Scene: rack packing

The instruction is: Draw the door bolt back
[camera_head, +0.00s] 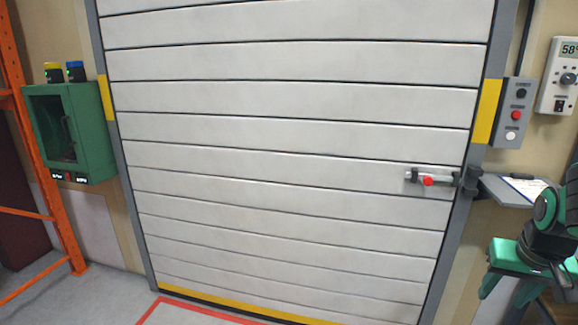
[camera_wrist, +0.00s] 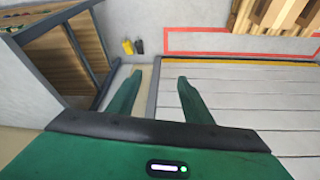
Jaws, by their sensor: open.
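The door bolt (camera_head: 442,178) is a short silver bar with a red knob (camera_head: 428,181), mounted low on the right side of the pale slatted door (camera_head: 290,105). Its right end meets dark brackets (camera_head: 470,181) at the grey door frame; how far it reaches into them is too small to tell. My gripper (camera_head: 506,287) is green, at the lower right of the head view, right of and below the bolt and apart from it. In the wrist view its two fingers (camera_wrist: 158,95) are spread with nothing between them. The bolt does not show in the wrist view.
A small grey shelf (camera_head: 507,191) with a paper juts out right of the bolt, close to my arm. A button box (camera_head: 512,112) hangs above it. A green cabinet (camera_head: 75,133) and orange rack (camera_head: 28,150) stand left. The space before the door is clear.

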